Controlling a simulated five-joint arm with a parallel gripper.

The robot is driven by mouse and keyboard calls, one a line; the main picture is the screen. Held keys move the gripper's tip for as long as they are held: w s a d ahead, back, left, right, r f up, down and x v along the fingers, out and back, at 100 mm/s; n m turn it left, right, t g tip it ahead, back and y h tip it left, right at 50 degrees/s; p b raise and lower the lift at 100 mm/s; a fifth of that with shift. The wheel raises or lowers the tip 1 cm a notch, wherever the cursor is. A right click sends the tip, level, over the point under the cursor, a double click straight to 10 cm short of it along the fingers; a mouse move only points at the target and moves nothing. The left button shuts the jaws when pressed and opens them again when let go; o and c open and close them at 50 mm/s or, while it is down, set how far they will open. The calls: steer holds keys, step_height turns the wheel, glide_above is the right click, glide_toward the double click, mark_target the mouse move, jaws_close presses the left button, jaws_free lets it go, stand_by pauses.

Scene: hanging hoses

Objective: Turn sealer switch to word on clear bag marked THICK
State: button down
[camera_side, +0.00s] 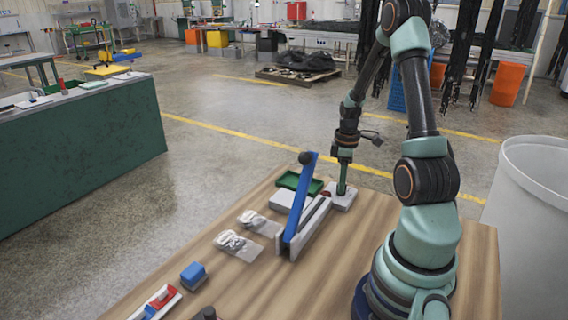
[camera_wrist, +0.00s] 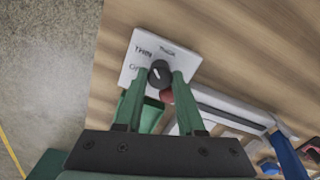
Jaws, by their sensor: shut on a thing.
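The sealer (camera_side: 291,238) has a raised blue lever with a black ball and stands on the wooden table. My gripper (camera_wrist: 161,76) is shut on the dark switch knob (camera_wrist: 159,70) on that plate. A white mark on the knob slants toward the upper left, roughly on the THIN side. In the side view my gripper (camera_side: 342,190) points down onto the switch box (camera_side: 347,204). Two clear bags (camera_side: 240,247) (camera_side: 262,226) with pale contents lie left of the sealer; their markings are too small to read.
A green tray (camera_side: 289,180) is behind the sealer. A red round part (camera_wrist: 166,96) is close to my fingers. A blue block (camera_side: 194,275) and a red-and-blue tool (camera_side: 158,301) lie at the front left. A large white bin (camera_side: 535,190) stands right of the table.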

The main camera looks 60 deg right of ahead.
steer(key=m, duration=0.4)
steer(key=shift+m, duration=0.4)
steer(key=m, duration=0.4)
steer(key=shift+m, duration=0.3)
steer(key=c, duration=0.5)
jaws_free()
step_height(320, 180, up, 12)
steer(key=shift+r, duration=0.1)
